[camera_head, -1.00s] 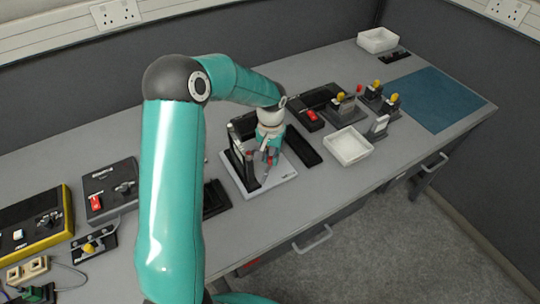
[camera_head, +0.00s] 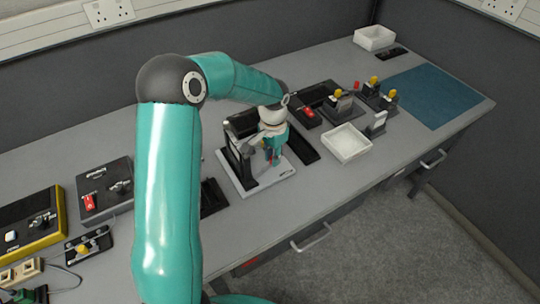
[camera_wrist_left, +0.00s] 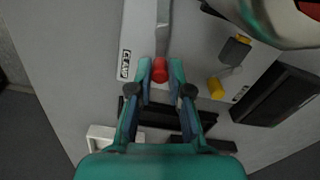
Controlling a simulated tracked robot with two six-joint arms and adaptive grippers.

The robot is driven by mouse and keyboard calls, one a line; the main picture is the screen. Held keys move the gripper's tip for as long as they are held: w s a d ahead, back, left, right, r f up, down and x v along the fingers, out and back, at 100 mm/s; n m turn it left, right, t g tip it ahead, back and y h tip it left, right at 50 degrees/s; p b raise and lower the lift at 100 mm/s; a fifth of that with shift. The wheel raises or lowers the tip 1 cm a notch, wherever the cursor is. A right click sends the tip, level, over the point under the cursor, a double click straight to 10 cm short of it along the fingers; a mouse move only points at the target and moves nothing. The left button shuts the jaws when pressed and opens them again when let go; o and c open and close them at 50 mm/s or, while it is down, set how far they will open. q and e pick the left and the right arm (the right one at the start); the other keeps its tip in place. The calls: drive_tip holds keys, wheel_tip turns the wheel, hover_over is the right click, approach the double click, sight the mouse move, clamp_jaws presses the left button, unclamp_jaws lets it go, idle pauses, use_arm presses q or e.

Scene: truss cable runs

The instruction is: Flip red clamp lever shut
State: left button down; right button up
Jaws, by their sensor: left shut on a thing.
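The clamp stands on a white base plate (camera_head: 284,172) on the bench, with a black upright frame (camera_head: 232,158) at its left. In the left wrist view the plate (camera_wrist_left: 137,35) bears a "CLAMP" label. The red knob of the clamp lever (camera_wrist_left: 159,72) sits between my left fingertips (camera_wrist_left: 160,78), with a grey lever bar (camera_wrist_left: 163,25) running beyond it. My left gripper (camera_head: 271,158) is shut on this red lever, over the plate. In the head view the fingers partly hide the lever. My right gripper is not in view.
A yellow-tipped part (camera_wrist_left: 216,88) lies right of the fingers in the wrist view. A white tray (camera_head: 347,157) and yellow-knobbed fixtures (camera_head: 338,101) stand to the right. Control boxes (camera_head: 104,191) are at the left. A blue mat (camera_head: 436,98) lies at the far right.

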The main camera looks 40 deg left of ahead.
use_arm(q)
drive_tip(key=shift+d+m, duration=0.35)
drive_tip(key=shift+m, duration=0.85)
drive_tip(key=c, duration=1.1)
unclamp_jaws()
drive_tip(key=shift+r, duration=0.1)
wheel_tip(320, 180, up, 12)
